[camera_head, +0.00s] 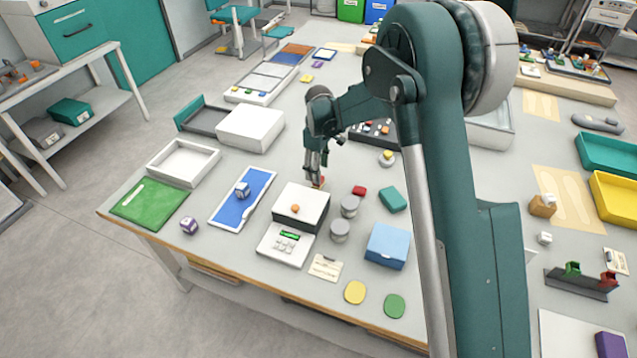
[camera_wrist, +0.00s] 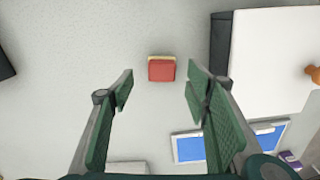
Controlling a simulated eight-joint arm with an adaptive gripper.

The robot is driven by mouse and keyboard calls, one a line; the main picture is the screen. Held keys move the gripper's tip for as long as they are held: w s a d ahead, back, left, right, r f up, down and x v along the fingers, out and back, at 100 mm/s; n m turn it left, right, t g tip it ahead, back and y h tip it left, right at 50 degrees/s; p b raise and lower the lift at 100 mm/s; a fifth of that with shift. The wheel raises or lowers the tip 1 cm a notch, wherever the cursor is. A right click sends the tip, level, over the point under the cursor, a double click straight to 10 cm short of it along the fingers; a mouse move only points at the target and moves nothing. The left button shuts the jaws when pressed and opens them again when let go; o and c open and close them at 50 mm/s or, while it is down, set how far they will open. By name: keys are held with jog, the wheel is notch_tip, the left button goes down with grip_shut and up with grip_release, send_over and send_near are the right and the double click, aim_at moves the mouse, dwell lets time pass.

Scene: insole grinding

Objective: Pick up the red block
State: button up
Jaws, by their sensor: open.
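A small red block (camera_wrist: 161,70) with a pale yellowish edge along one side lies on the grey table in the wrist view. My gripper (camera_wrist: 160,84) is open, one green finger on each side of the picture, and the block shows in line with the gap between the fingertips, apart from both. In the head view my gripper (camera_head: 314,172) points down behind the white-topped box. A bit of the red block (camera_head: 319,182) shows by the fingertips, mostly hidden. The exact height of the fingers above the table is hard to tell.
The white-topped box (camera_head: 310,196) with an orange knob stands close to the block. Another red piece (camera_head: 359,191) lies to the right, near grey round weights (camera_head: 350,206). A blue tray (camera_head: 254,187) lies to the left. Bare table surrounds the block on its other sides.

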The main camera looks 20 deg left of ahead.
jog(key=shift+f, duration=0.15)
jog(key=shift+s+f, duration=0.15)
jog(key=shift+f, duration=2.35)
jog(key=c, duration=1)
